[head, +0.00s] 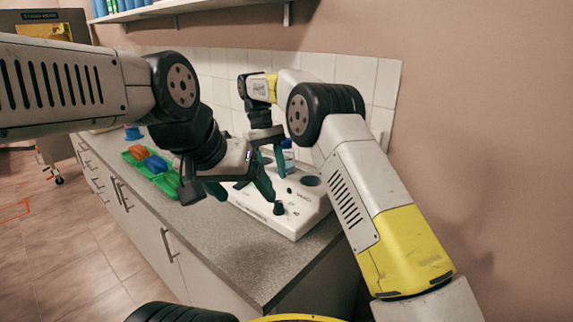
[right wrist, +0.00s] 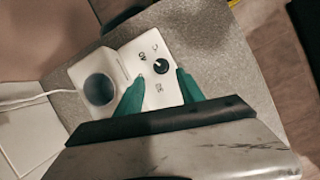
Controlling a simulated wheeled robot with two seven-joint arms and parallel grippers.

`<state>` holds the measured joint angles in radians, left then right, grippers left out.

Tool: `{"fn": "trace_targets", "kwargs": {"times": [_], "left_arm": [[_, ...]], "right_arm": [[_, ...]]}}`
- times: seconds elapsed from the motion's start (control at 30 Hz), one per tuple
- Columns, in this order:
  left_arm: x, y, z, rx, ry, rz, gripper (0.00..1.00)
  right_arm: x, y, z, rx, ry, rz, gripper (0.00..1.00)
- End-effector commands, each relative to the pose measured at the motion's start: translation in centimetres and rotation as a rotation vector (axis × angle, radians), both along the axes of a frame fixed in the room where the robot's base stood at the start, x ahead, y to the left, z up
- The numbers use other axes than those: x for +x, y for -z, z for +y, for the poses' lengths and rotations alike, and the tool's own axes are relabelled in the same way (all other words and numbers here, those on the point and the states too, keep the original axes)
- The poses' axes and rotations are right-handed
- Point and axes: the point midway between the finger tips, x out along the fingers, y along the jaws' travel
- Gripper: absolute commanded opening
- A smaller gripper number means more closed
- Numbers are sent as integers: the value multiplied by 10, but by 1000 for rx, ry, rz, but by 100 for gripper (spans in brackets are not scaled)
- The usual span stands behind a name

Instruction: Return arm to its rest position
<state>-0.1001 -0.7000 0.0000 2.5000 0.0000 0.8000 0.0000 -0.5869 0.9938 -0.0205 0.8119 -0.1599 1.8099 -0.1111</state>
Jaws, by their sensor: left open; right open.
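My left gripper (head: 238,189) is open and hangs over the counter, in front of the white bench device (head: 300,216). My right gripper (head: 267,165) is open above the device, partly hidden behind the left gripper. In the right wrist view its two green fingers (right wrist: 160,84) stand apart over the device (right wrist: 141,49), with a black knob (right wrist: 160,67) showing between them. I see nothing held there. I cannot tell whether the fingers touch the device. The left arm reaches in from the left, and the right arm is bent at the right.
The grey counter (head: 215,232) carries a green tray (head: 167,184) with blue and red items left of the device. A small bottle (head: 288,155) shows behind the grippers. A tiled wall (head: 354,72) stands behind, with a shelf (head: 185,8) above. The counter's front is clear.

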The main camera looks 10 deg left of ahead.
Motion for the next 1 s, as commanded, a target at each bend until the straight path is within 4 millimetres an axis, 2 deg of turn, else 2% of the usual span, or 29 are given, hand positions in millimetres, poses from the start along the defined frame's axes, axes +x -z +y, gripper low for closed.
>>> {"fn": "trace_targets", "kwargs": {"times": [0.17, 0.3, 0.47, 0.6, 0.7, 0.83, 1.0], "left_arm": [[0, 0, 0, 0, 0, 0, 77], [0, 0, 0, 0, 0, 0, 77], [0, 0, 0, 0, 0, 0, 77], [0, 0, 0, 0, 0, 0, 77], [0, 0, 0, 0, 0, 0, 77], [0, 0, 0, 0, 0, 0, 77], [0, 0, 0, 0, 0, 0, 77]], "right_arm": [[1, -35, -29, 53, 47, -53, 45], [-8, -75, -71, 124, 114, -131, 45], [-30, -114, -121, 206, 195, -229, 45], [-60, -138, -162, 272, 267, -320, 45], [-86, -149, -188, 316, 320, -387, 45], [-124, -156, -219, 367, 388, -478, 45], [-177, -151, -251, 429, 479, -600, 45]]}}
